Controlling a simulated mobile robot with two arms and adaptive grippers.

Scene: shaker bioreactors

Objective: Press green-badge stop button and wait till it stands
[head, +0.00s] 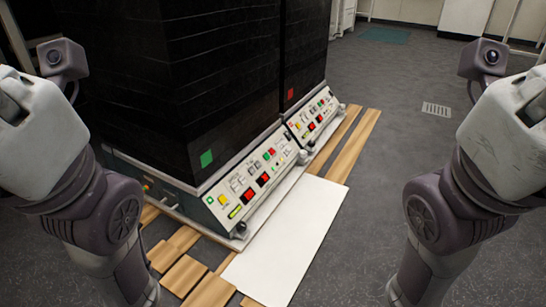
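A dark shaker bioreactor (160,70) stands in the left middle of the head view, with a green badge (206,158) on its lower front corner. Below the badge is its sloped white control panel (232,187). The panel has a green button (209,200), a yellow button (222,199), a red button (267,155), lit red displays (248,195) and a black knob (241,228). Labels are too small to read, so I cannot tell which is the stop button. Both my arms are raised at the sides, apart from the panel. Neither gripper's fingers show.
A second dark unit (305,45) with a red badge (290,93) and similar panel (313,115) stands behind, to the right. A white board (290,240) and wooden planks (350,145) lie before them. The grey floor to the right is clear, with a grate (436,109).

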